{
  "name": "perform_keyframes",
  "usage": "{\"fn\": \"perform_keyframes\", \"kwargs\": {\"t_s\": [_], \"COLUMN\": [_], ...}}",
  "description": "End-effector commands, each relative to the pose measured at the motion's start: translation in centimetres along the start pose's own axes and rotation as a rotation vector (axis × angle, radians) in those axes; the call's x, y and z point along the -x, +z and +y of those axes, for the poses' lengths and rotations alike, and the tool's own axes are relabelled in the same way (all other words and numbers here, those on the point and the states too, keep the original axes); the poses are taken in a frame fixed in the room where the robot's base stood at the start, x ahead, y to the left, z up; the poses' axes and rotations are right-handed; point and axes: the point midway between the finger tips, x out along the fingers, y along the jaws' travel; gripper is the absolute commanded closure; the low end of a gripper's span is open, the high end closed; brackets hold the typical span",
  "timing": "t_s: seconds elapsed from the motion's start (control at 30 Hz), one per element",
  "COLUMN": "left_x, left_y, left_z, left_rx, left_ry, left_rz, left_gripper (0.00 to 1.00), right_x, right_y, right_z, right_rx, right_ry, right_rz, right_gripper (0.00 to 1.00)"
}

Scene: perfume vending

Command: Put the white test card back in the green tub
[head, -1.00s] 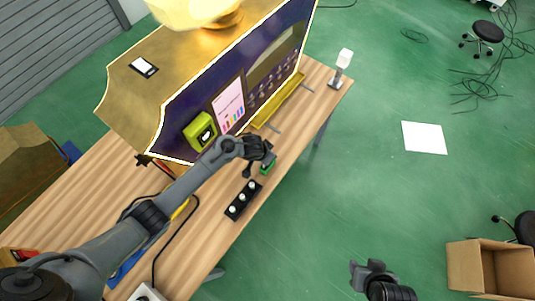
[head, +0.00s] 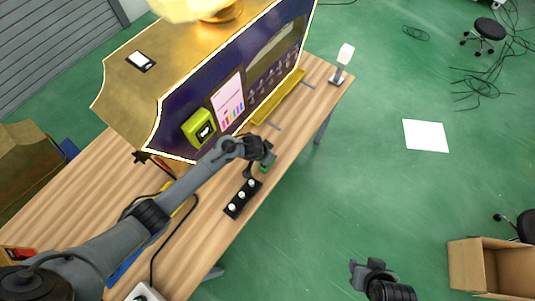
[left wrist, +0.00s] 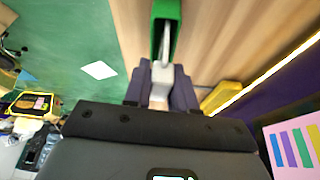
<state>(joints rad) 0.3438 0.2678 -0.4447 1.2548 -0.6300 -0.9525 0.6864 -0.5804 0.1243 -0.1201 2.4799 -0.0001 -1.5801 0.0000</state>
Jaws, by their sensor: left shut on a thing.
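My left gripper (head: 266,158) is over the table beside the machine's front. In the left wrist view its two dark fingers (left wrist: 162,88) are shut on the white test card (left wrist: 161,72). The card's far end narrows and overlaps the opening of the green tub (left wrist: 176,8). I cannot tell how deep it reaches. In the head view the green tub (head: 265,169) shows just below the gripper, partly hidden by it. My right gripper (head: 366,267) hangs over the floor at the lower right, away from the table. Its finger gap is unclear.
A black strip with several white knobs (head: 242,196) lies next to the tub. The gold and purple machine (head: 180,110) with a lime-green box (head: 199,130) stands behind. A yellow tray (head: 278,98) runs along its front. A white-topped stand (head: 342,62) is at the table's far end.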

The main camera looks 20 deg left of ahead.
Motion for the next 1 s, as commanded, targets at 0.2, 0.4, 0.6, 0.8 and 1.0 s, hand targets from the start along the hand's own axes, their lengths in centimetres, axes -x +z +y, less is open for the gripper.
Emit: {"fn": "perform_keyframes", "kwargs": {"t_s": [0.2,0.4,0.6,0.8,1.0], "left_x": [0.01,0.01,0.00,0.00,0.00], "left_y": [-0.02,-0.02,-0.01,0.01,0.01], "left_z": [0.01,0.00,0.00,0.00,0.00], "left_rx": [0.000,0.000,0.001,0.001,0.001], "left_ry": [0.000,0.000,0.000,0.000,0.000], "left_rz": [0.000,0.000,0.000,0.000,0.000], "left_gripper": [1.00,0.46,0.45,0.16,0.11], "right_x": [0.01,0.01,0.02,0.02,0.03], "right_y": [0.01,0.00,-0.03,-0.06,-0.07], "right_z": [0.04,0.02,-0.07,-0.17,-0.19], "right_rx": [0.002,0.001,-0.003,-0.007,-0.008], "right_ry": [0.001,0.001,-0.002,-0.005,-0.006], "right_rz": [0.000,0.000,0.001,0.001,0.001], "right_gripper": [0.57,0.57,0.57,0.57,0.57]}}
